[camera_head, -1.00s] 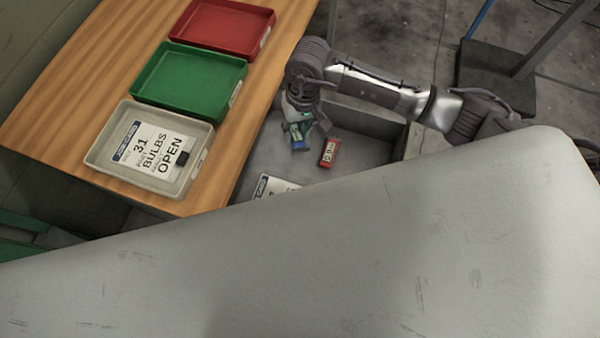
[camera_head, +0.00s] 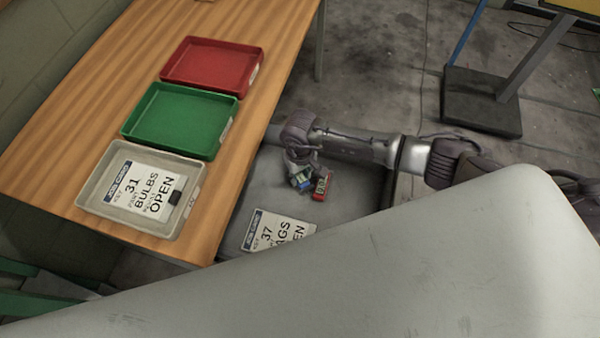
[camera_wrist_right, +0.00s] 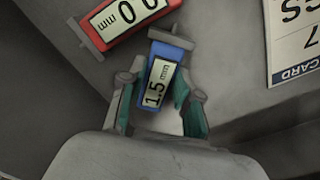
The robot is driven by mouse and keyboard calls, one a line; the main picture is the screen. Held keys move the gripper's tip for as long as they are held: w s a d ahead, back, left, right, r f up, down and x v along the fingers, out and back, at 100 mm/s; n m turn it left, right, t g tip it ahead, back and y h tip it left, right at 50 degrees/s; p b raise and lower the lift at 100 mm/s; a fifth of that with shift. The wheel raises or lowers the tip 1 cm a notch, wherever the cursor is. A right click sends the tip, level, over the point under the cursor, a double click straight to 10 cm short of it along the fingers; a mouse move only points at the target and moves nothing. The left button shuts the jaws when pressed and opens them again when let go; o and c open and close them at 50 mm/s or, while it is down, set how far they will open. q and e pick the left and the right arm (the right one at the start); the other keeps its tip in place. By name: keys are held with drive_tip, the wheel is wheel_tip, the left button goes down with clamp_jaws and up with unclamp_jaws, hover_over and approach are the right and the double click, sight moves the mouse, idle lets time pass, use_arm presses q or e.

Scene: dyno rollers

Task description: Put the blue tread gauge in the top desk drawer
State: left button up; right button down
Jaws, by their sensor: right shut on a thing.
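The blue tread gauge (camera_wrist_right: 158,85), with a pale display reading 1.5 mm, is between the fingers of my right gripper (camera_wrist_right: 160,100) in the right wrist view. The gripper is shut on it. In the head view the gauge (camera_head: 301,181) shows small under my right gripper (camera_head: 303,172), inside the open desk drawer (camera_head: 262,192). I cannot tell whether the gauge touches the drawer floor. A red gauge (camera_head: 322,186) lies right beside it, and it also shows in the wrist view (camera_wrist_right: 122,17). My left gripper is not in view.
A white card (camera_head: 275,232) lies in the drawer nearer me. The wooden desk (camera_head: 90,100) carries a red tray (camera_head: 212,64), a green tray (camera_head: 180,120) and a grey tray (camera_head: 92,198) holding a card. A large pale surface (camera_head: 400,260) blocks the lower right.

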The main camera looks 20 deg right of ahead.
sight(300, 177)
drive_tip(key=shift+f, duration=0.1)
drive_tip(key=c, duration=0.8)
unclamp_jaws()
wheel_tip(300, 177, up, 12)
drive_tip(key=shift+r+b, duration=0.15)
drive_tip(key=shift+b, duration=0.15)
